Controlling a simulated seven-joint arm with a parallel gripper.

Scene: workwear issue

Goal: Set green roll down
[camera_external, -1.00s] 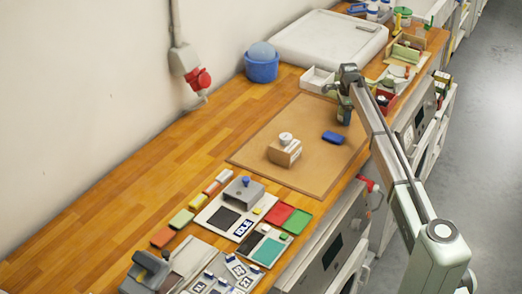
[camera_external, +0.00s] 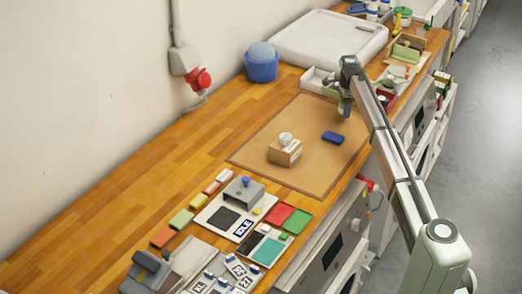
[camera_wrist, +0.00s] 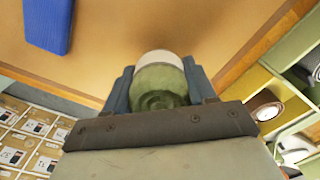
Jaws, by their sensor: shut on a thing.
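My gripper (camera_external: 345,110) is above the far right part of the brown mat (camera_external: 255,150). In the wrist view, the gripper (camera_wrist: 161,84) is shut on the green roll (camera_wrist: 160,82), with one blue-grey finger on each side. The roll has a pale band along its far edge and ring-like grooves on its green face. In the external view the roll is too small and covered to make out clearly. I cannot tell how high it is above the surface.
A blue block (camera_external: 333,138) lies on the mat, near the gripper; it also shows in the wrist view (camera_wrist: 48,24). A cardboard box (camera_external: 284,154) with a white round thing on top stands mid-mat. A white open tray (camera_external: 318,80) is behind. The mat's left part is clear.

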